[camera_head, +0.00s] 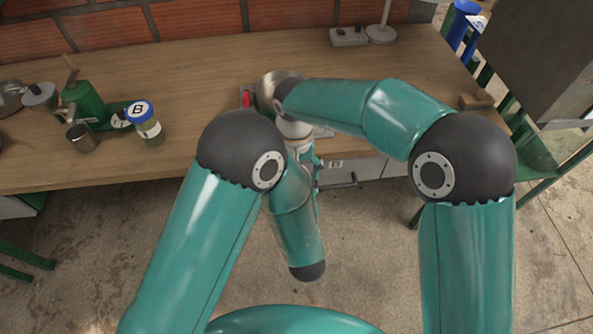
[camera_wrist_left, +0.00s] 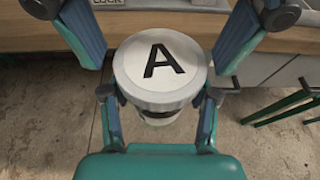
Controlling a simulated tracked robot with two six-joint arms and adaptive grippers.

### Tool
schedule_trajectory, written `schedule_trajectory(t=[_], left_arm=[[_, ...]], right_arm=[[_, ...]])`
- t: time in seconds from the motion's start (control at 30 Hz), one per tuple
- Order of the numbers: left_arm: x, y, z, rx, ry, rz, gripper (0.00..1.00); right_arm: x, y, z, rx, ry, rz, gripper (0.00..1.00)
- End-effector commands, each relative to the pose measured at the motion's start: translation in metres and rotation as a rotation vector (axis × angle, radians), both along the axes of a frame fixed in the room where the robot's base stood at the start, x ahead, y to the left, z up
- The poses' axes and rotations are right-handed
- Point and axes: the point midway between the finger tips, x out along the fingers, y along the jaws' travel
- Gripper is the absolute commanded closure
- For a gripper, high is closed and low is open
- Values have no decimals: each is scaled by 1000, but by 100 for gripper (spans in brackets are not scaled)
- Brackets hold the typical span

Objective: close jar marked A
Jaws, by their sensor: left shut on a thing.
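A white round lid (camera_wrist_left: 185,82) marked with a black A fills the middle of the left wrist view, with a little of a pale and dark body below it. My left gripper (camera_wrist_left: 160,60) is shut on it, a finger on each side. Whether the fingers bear on the lid or the jar under it, and whether the lid is seated, I cannot tell. In the head view the left gripper (camera_head: 305,153) is at the table's front edge, just below a small white form that is partly covered. My right gripper is hidden behind my arms.
A jar with a blue lid marked B (camera_head: 150,130) stands on the wooden table (camera_head: 210,85) at the left, beside a green grinder (camera_head: 85,105) and a metal cup (camera_head: 82,138). A metal bowl (camera_head: 268,88) is partly hidden by my right arm. Drawers hang below the table's front edge.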

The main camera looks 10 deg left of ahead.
Motion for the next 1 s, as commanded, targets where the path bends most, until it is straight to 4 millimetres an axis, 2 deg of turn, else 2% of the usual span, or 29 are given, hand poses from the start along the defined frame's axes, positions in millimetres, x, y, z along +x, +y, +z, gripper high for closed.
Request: schedule_trajectory(t=[0.47, 0.67, 1.0], left_arm=[[0, 0, 0, 0, 0, 1, 100], [0, 0, 0, 0, 0, 1, 100], [0, 0, 0, 0, 0, 1, 100]], right_arm=[[0, 0, 5, -1, 1, 2, 2], [0, 1, 31, 1, -2, 2, 2], [1, 1, 97, 1, -1, 2, 2]])
